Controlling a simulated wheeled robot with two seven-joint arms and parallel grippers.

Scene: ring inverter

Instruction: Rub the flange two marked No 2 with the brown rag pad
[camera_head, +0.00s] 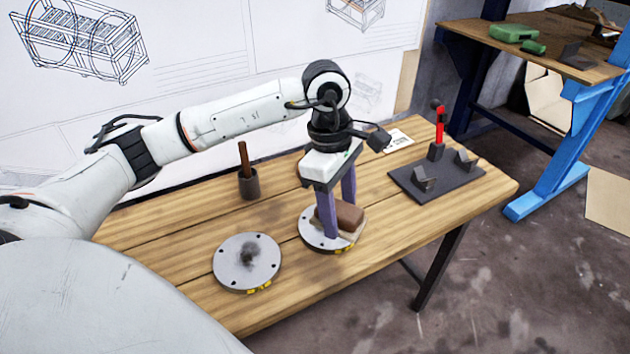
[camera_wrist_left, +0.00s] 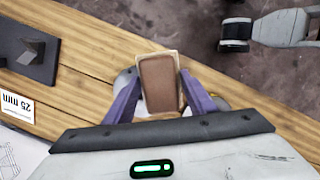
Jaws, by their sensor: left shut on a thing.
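My left gripper (camera_head: 339,217) points down and is shut on the brown rag pad (camera_head: 350,215), which has a paler layer underneath. The left wrist view shows the pad (camera_wrist_left: 161,82) between the two purple fingers. The pad is at the right part of one grey round flange (camera_head: 311,237) and hides much of its face; it looks touching, but I cannot be sure. A second grey flange (camera_head: 228,266) lies to the left, with a dark smudge at its middle. Both have small yellow marks on the front edge, too small to read. My right gripper does not show.
A dark cup (camera_head: 249,187) with a brown handle stands behind the flanges. A dark plate (camera_head: 438,186) with a red-handled clamp and angled blocks lies at the right of the wooden table (camera_head: 182,235). A white card (camera_head: 397,140) lies at the back.

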